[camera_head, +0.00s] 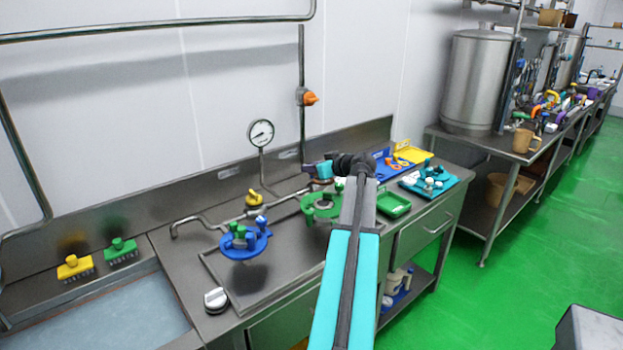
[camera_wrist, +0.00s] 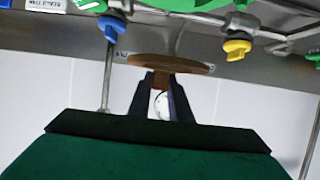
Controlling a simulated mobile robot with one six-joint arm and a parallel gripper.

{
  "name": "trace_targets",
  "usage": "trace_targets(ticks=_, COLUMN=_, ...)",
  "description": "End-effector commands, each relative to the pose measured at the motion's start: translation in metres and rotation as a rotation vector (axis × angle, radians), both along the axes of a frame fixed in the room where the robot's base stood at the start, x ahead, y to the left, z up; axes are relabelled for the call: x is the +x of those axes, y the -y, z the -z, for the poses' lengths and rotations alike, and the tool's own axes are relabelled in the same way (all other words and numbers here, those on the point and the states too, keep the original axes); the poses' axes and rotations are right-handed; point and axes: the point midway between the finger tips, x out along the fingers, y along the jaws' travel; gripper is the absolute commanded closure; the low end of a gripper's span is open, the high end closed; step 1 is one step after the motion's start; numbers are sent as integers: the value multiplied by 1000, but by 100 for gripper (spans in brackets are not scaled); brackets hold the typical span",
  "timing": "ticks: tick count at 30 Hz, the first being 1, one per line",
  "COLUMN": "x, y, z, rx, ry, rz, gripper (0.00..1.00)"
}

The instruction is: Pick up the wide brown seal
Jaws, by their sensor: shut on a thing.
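The wide brown seal (camera_wrist: 172,64) is a flat, round brown disc, seen nearly edge-on in the wrist view. My gripper (camera_wrist: 162,76) is shut on it, with the two dark fingers closed at its near side. The disc spreads out past both fingertips. In the head view my gripper (camera_head: 307,168) is above the back of the steel counter, near the wall.
The counter carries a blue round fixture (camera_head: 245,246), a green round fixture (camera_head: 321,208) and a yellow valve handle (camera_head: 254,198). A green tray (camera_head: 393,206) and teal tray (camera_head: 445,184) lie to the right. A gauge (camera_head: 261,133) stands behind.

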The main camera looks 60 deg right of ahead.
Motion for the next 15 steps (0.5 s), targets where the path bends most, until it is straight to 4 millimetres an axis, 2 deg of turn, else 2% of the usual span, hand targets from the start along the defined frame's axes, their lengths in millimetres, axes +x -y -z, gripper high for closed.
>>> trace_targets(ticks=6, x=0, y=0, z=-10, rx=0, ry=0, rz=0, gripper=100)
trace_targets(ticks=15, x=0, y=0, z=-11, rx=0, ry=0, rz=0, gripper=100)
